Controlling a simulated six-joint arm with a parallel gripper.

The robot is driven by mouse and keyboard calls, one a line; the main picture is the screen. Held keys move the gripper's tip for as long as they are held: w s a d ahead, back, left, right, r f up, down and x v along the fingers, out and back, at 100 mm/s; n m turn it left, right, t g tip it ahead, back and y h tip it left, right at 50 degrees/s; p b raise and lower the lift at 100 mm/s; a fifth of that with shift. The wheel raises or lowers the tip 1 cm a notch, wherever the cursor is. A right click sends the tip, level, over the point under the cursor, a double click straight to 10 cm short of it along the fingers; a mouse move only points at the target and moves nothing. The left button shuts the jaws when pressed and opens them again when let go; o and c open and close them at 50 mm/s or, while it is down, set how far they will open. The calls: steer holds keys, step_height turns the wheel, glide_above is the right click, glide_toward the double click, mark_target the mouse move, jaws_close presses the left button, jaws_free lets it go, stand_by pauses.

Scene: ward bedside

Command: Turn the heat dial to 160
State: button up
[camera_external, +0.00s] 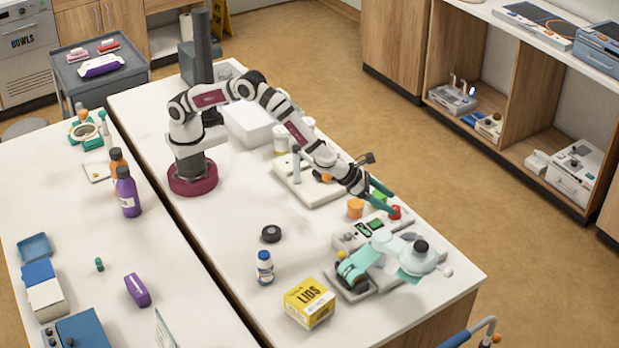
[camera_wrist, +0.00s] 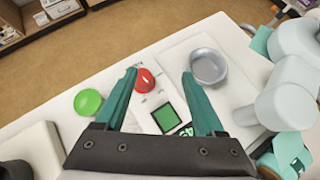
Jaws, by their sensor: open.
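A red round knob (camera_external: 395,212), which looks like the heat dial, sits on a pale panel. In the wrist view the red dial (camera_wrist: 145,80) has small dark marks around it, too small to read. My gripper (camera_external: 392,203) is open and empty with teal fingers. In the wrist view my gripper (camera_wrist: 158,75) has the dial between its fingers, nearer the left one. I cannot tell whether they touch.
A green round piece (camera_wrist: 88,102) lies left of the fingers, and a grey dish (camera_wrist: 208,65) right of them. A white and teal machine (camera_external: 390,260) stands close to the panel.

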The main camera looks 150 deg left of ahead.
steer(key=s+d+r+n+g+y, duration=0.2)
steer(key=d+r+n+g+y, duration=0.3)
steer(key=d, duration=0.6)
steer(key=n+t, duration=0.1)
glide_toward(395, 208)
steer(key=x, duration=1)
steer(key=shift+a+f, duration=0.15)
steer(key=shift+a, duration=0.05)
jaws_close()
